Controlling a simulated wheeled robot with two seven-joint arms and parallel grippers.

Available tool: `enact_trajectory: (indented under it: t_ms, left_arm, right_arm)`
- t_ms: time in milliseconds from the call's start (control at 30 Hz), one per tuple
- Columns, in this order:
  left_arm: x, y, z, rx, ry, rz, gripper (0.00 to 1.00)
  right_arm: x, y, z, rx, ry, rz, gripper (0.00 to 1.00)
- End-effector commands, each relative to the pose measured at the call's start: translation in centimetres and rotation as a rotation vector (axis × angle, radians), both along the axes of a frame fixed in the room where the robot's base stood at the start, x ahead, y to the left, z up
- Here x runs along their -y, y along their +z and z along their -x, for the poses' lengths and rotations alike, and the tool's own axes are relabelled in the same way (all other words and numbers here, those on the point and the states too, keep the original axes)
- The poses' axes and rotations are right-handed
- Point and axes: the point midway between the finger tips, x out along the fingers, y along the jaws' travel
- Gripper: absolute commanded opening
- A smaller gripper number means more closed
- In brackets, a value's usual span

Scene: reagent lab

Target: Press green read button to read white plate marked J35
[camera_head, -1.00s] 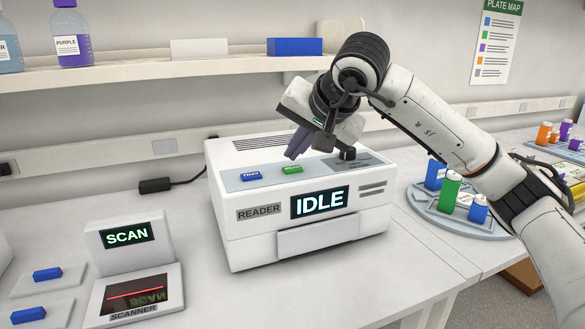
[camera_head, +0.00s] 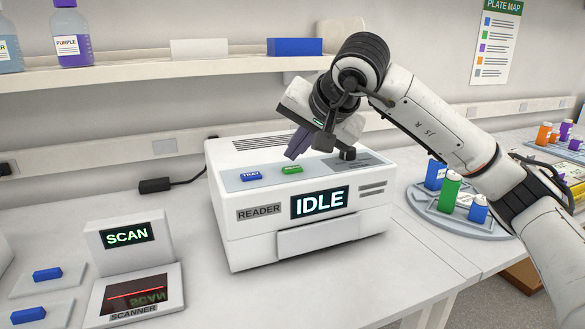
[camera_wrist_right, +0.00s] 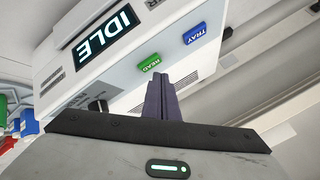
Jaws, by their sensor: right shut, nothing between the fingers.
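The white reader (camera_head: 300,235) stands on the bench with its display (camera_head: 320,202) showing IDLE. On its top panel are the green READ button (camera_head: 292,170) and, left of it, the blue TRAY button (camera_head: 251,176). My right gripper (camera_head: 291,157) is shut and empty, its purple fingertips just above and behind the green button, apart from it as far as I can tell. In the right wrist view the shut fingers (camera_wrist_right: 157,80) point toward the green button (camera_wrist_right: 150,64). The reader's front drawer (camera_head: 318,236) looks closed. No plate marked J35 shows. My left gripper is out of view.
A round rack (camera_head: 440,215) with green and blue bottles stands at the right. A shelf (camera_head: 170,68) runs above the reader.

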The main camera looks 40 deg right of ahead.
Motion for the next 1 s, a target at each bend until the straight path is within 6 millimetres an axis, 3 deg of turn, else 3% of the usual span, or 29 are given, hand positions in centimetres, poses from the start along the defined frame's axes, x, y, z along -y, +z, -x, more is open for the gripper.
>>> enact_trajectory:
  t_ms: [1000]
  left_arm:
    - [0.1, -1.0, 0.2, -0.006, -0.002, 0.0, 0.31]
  right_arm:
    - [0.0, -1.2, 0.0, 0.0, 0.0, 0.0, 0.0]
